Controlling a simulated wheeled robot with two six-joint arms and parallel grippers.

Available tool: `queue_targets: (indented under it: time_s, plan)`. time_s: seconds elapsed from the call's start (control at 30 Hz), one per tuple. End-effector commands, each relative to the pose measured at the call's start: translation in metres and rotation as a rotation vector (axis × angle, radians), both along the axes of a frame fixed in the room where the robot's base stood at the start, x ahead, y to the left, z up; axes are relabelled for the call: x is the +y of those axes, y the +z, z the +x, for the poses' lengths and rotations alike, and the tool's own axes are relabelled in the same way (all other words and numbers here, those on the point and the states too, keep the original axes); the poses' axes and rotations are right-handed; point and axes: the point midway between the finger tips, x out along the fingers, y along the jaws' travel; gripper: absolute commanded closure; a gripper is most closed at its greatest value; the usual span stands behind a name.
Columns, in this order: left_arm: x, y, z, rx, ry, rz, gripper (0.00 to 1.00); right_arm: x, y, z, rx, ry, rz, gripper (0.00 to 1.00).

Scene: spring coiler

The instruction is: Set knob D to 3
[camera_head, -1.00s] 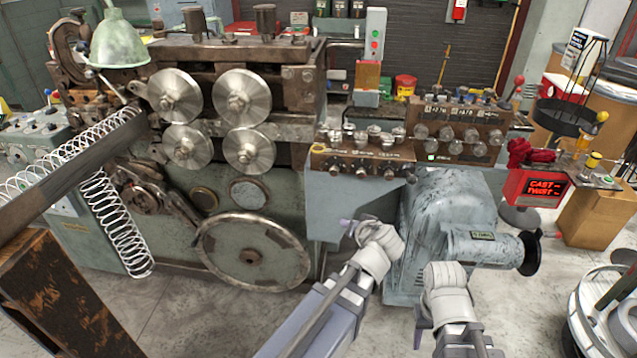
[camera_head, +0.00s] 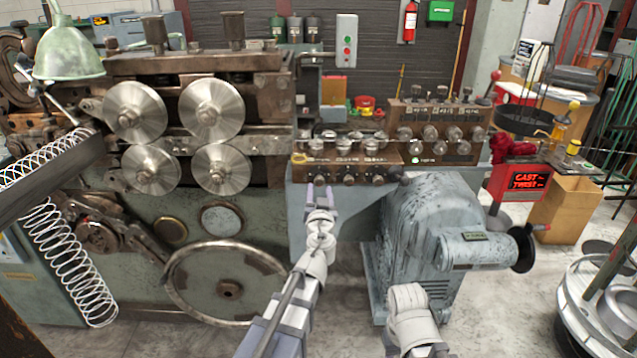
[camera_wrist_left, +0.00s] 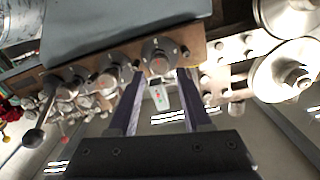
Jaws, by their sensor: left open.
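A brown control panel (camera_head: 338,163) has a row of dark knobs along its front face; their letters are too small to read, so I cannot tell which is knob D. My left gripper (camera_head: 320,190) points up at the left end of this row, just below the knobs. In the left wrist view the open gripper (camera_wrist_left: 160,80) has its fingers apart, with one round knob (camera_wrist_left: 160,52) just beyond the gap between the fingertips. I cannot tell if they touch it. A light tag with red and green marks (camera_wrist_left: 159,96) shows between the fingers.
A second panel with several knobs (camera_head: 437,133) stands to the right. The coiler's metal rollers (camera_head: 212,110) and large wheel (camera_head: 229,285) are on the left. A grey motor housing (camera_head: 432,225) stands below the panels.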

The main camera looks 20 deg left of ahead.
Motion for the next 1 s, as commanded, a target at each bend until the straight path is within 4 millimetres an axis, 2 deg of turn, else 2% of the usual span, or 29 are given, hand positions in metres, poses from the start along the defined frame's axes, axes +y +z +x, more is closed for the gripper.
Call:
queue_targets:
  time_s: [0.03, 0.3, 0.43, 0.67, 1.0]
  plan:
    - [0.003, 0.000, 0.010, 0.000, 0.001, 0.000, 0.51, 0.000, 0.000, 0.000, 0.000, 0.000, 0.000, 0.50]
    - [0.014, 0.000, 0.050, 0.000, 0.001, 0.000, 0.51, 0.000, 0.000, 0.000, 0.000, 0.000, 0.000, 0.50]
    - [0.016, 0.000, 0.056, 0.000, 0.001, 0.000, 0.51, 0.000, 0.000, 0.000, 0.000, 0.000, 0.000, 0.50]
    - [0.016, 0.000, 0.056, 0.000, 0.001, 0.000, 0.51, 0.000, 0.000, 0.000, 0.000, 0.000, 0.000, 0.50]
    - [0.016, 0.000, 0.056, 0.000, 0.001, 0.000, 0.89, 0.000, 0.000, 0.000, 0.000, 0.000, 0.000, 0.50]
